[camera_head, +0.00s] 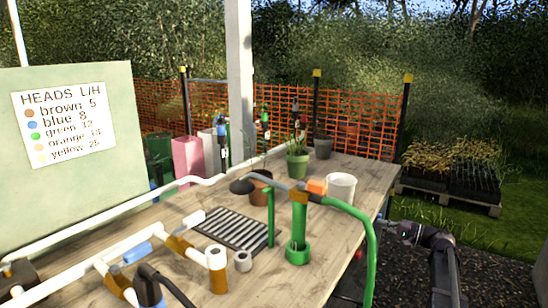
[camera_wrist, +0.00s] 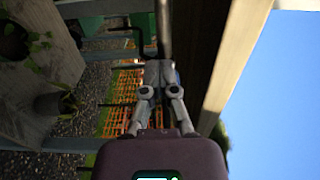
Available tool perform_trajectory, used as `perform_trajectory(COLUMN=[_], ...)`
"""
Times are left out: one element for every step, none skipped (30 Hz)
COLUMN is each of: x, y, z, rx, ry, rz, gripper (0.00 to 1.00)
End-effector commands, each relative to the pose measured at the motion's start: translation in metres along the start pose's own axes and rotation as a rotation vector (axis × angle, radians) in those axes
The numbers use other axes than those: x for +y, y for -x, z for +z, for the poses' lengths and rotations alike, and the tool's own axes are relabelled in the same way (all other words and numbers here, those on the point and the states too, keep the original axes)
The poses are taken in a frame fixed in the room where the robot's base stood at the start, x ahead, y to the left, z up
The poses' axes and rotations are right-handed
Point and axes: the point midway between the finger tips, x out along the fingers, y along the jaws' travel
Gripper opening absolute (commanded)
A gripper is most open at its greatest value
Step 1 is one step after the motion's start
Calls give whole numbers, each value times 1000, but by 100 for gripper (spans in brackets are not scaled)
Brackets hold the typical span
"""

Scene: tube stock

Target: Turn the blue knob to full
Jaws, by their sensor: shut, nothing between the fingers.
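I cannot make out a blue knob for certain in either view. In the head view, a blue sleeve (camera_head: 137,253) sits on the white pipework at the lower left; I cannot tell if it turns. My gripper (camera_head: 386,223) is beside the table's right edge, at the end of my arm, pointing left. In the wrist view, my gripper (camera_wrist: 160,66) has its fingers together with nothing held. A small bluish patch (camera_wrist: 177,76) shows just beside the fingertips, mostly hidden by them; I cannot tell what it is.
The wooden table (camera_head: 335,215) carries white pipes, a black grating (camera_head: 238,232), a green stand with a hose (camera_head: 298,225), a white pot (camera_head: 341,188) and plants. A small red part (camera_head: 358,254) shows below the table's right edge. In the wrist view, a wooden beam (camera_wrist: 235,55) runs close by.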

Motion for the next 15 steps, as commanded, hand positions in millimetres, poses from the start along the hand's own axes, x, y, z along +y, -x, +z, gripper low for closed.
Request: perform_trajectory(x=[-2,-3,-4,-4,-5,-6,-7,-7,-8,-9,-9,-10,-11,-11,-12], y=[0,0,0,0,0,0,0,0,0,0,0,0,0,0,0], z=[-1,0,0,0,0,0,0,0,0,0,0,0,0,0,0], rx=[2,2,2,1,1,1,1,1,1,0,0,0,0,0,0], ry=[0,0,0,0,0,0,0,0,0,0,0,0,0,0,0], rz=[0,0,0,0,0,0,0,0,0,0,0,0,0,0,0], gripper=[0,0,0,0,0,0,0,0,0,0,0,0,0,0,0])
